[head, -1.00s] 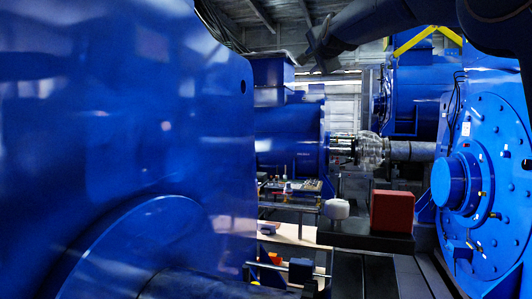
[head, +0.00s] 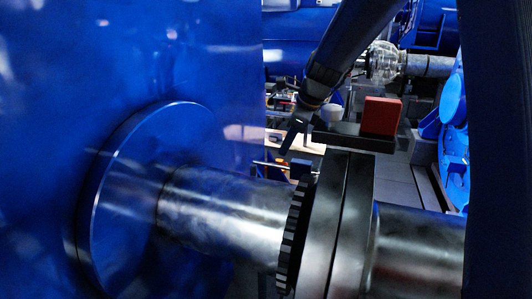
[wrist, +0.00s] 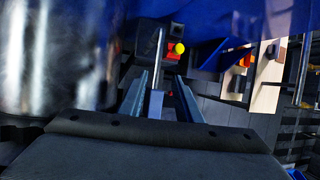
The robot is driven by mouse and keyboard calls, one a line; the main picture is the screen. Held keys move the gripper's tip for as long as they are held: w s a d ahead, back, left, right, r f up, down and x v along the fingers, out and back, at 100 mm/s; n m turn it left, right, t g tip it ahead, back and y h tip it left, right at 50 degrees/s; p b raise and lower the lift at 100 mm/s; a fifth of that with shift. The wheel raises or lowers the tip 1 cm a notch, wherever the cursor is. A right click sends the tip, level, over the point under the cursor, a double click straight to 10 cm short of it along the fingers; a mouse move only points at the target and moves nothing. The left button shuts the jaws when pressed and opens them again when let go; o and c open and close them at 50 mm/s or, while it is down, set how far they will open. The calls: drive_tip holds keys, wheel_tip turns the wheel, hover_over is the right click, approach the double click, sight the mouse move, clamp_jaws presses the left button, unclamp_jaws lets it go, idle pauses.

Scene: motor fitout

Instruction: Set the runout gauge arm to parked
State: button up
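My gripper (head: 288,143) hangs from my arm beyond the shaft coupling in the head view, pointing down. In the wrist view its two fingers (wrist: 160,78) stand apart with a gap between them. Beyond the fingertips are a thin grey rod (wrist: 159,44), a yellow round knob (wrist: 179,48) and a small red part (wrist: 170,58). These may belong to the runout gauge, but I cannot tell for sure. The fingers do not visibly touch them. In the head view I cannot make out the gauge arm or its position.
A large steel shaft (head: 220,215) with a toothed ring (head: 293,235) and dark coupling (head: 335,235) fills the foreground. A blue motor housing (head: 150,60) stands left. A red box (head: 381,115) sits behind. A pale bench (wrist: 268,82) is at right in the wrist view.

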sight(278, 165)
drive_tip(key=shift+p+x, duration=0.85)
drive_tip(key=shift+x, duration=3.1)
drive_tip(key=shift+s, duration=0.15)
clamp_jaws()
